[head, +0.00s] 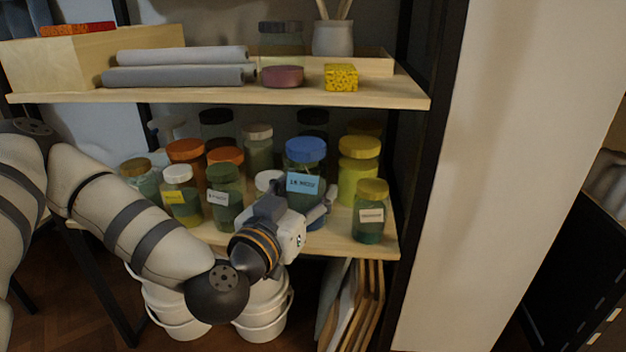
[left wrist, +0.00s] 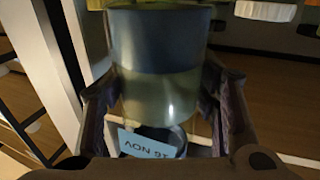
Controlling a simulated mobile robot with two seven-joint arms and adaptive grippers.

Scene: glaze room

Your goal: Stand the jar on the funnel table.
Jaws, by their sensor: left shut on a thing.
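The jar (head: 305,172) has a blue lid, a greenish body and a pale blue label, and looks upright at the middle shelf in the head view. My left gripper (head: 316,208) is shut on it from the front and hides part of its lower body. The funnel table is not recognisable in these views, and my right gripper is out of view.
Several lidded jars crowd the middle shelf (head: 352,246), including a yellow-lidded one (head: 370,212) to the right and a green-lidded one (head: 226,196) to the left. The upper shelf (head: 385,95) is close above. A dark post (head: 428,180) bounds the right side. White buckets (head: 262,318) stand below.

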